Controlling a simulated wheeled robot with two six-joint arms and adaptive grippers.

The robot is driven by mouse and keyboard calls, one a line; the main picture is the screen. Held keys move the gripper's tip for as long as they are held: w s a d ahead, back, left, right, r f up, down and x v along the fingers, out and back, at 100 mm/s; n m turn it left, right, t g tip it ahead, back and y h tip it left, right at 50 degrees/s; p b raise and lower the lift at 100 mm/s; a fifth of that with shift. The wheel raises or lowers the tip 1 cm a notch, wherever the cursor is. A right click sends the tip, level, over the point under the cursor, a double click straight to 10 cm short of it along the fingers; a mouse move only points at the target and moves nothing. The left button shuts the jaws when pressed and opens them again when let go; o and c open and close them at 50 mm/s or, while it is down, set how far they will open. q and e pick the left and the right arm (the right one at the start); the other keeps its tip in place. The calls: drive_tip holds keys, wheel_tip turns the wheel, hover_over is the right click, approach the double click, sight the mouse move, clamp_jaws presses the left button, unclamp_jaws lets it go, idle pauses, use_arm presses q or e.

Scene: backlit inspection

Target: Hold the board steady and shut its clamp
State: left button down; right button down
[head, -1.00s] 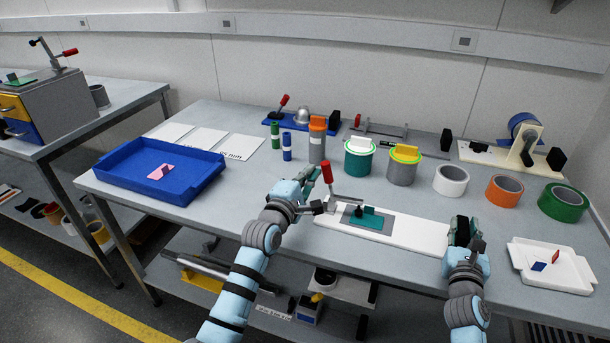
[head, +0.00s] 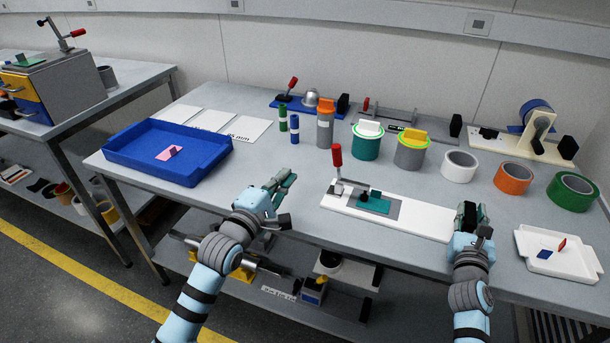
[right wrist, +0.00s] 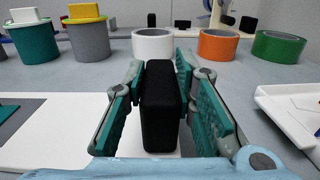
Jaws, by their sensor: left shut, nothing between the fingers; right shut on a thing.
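The white board (head: 420,219) lies near the front edge of the bench, with a grey plate and a teal piece (head: 374,203) on it. Its clamp stands at the left end, with its red handle (head: 337,155) nearly upright. The clamp's bar reaches over the teal piece; whether its tip presses on it is too small to tell. My right gripper (head: 468,213) is shut on the black block (right wrist: 161,105) at the board's right end. The right wrist view shows the block upright between the teal finger pads. My left gripper (head: 284,183) is shut and empty, left of the board and apart from the clamp.
A blue tray (head: 122,154) with a pink piece is at the left. Teal and grey cans (head: 366,144) and tape rolls (head: 459,167) stand behind the board. A white tray (head: 535,263) lies right of my right gripper.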

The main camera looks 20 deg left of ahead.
drive_tip(key=shift+f, duration=0.1)
use_arm(q)
drive_tip(key=shift+s, duration=0.3)
drive_tip(key=shift+w, duration=0.1)
use_arm(e)
drive_tip(key=c, duration=1.2)
unclamp_jaws()
drive_tip(key=shift+c, duration=0.2)
